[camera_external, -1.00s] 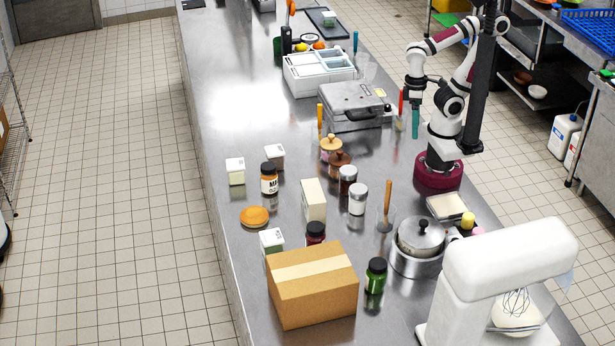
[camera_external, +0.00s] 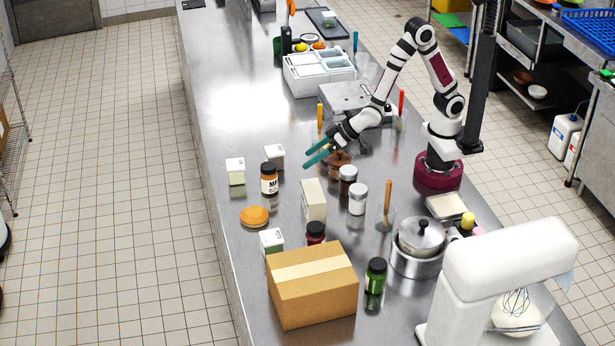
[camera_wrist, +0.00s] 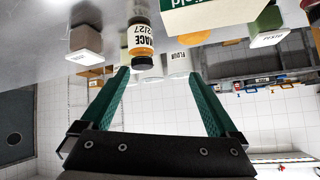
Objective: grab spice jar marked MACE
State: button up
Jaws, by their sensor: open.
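The spice jar marked MACE (camera_external: 269,181) stands upright on the steel counter, with a dark lid, orange-brown contents and a white label. In the wrist view the jar (camera_wrist: 140,42) appears upside down, just beyond the fingertips and between their lines, with "ACE" and "2/27" readable on its label. My gripper (camera_external: 311,158) has green fingers and is to the right of the jar and a little farther back, apart from it. In the wrist view my gripper (camera_wrist: 160,85) is open with nothing between its fingers.
White cartons (camera_external: 274,155) (camera_external: 235,171) stand behind and left of the jar. A tall carton (camera_external: 313,200) stands to its right. An orange-brown round item (camera_external: 254,216) lies in front. A cardboard box (camera_external: 312,285) stands nearer the camera.

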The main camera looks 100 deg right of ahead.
aim_at(269, 178)
jog(key=w+d+f+h, duration=0.1)
jog(key=w+d+f, duration=0.1)
jog(key=w, duration=0.3)
jog(key=w+d+f+t+h, duration=0.1)
jog(key=w+d+f, duration=0.2)
jog(key=w+f, duration=0.1)
jog(key=w+d+f, duration=0.3)
jog(key=w, duration=0.3)
jog(key=shift+d+f+n+h, duration=0.15)
jog(key=shift+n+h, duration=0.15)
jog(key=shift+h, duration=0.1)
jog(key=shift+s+t, duration=0.1)
jog(key=shift+t, duration=0.2)
grip_shut()
